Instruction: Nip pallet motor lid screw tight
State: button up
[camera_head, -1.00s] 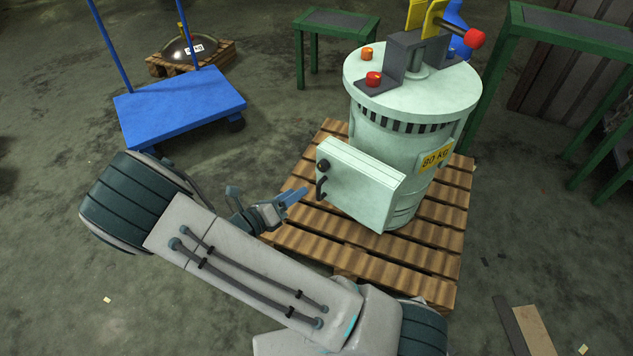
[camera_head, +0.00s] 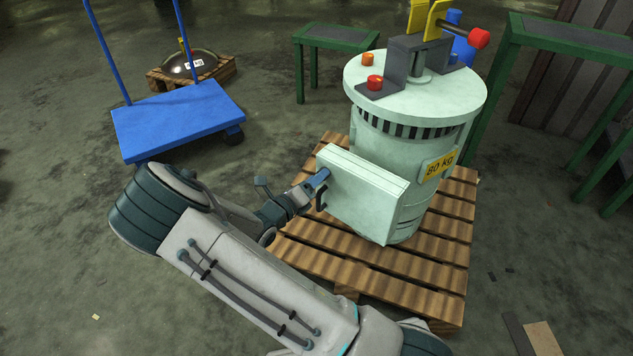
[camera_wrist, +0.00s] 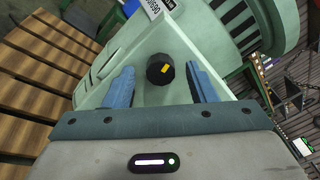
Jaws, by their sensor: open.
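The pale green motor (camera_head: 385,190) stands upright on a wooden pallet (camera_head: 420,262). A box-shaped lid (camera_head: 362,197) sits on its side facing my arm. The black lid screw (camera_wrist: 160,69), a round knob with a yellow mark, shows in the wrist view. My gripper (camera_wrist: 160,85) is open, with one blue finger on each side of the screw. In the head view my gripper (camera_head: 322,178) is at the lid's upper left corner and hides the screw.
A blue cart (camera_head: 180,118) stands at the left. Behind it a dark domed part (camera_head: 188,66) lies on a small pallet. Green tables stand at the back (camera_head: 340,37) and right (camera_head: 570,40). Red and orange buttons and a red-ended lever (camera_head: 478,39) top the motor.

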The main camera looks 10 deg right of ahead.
jog(key=shift+w+d, duration=0.35)
jog(key=shift+d, duration=0.05)
jog(key=c, duration=1)
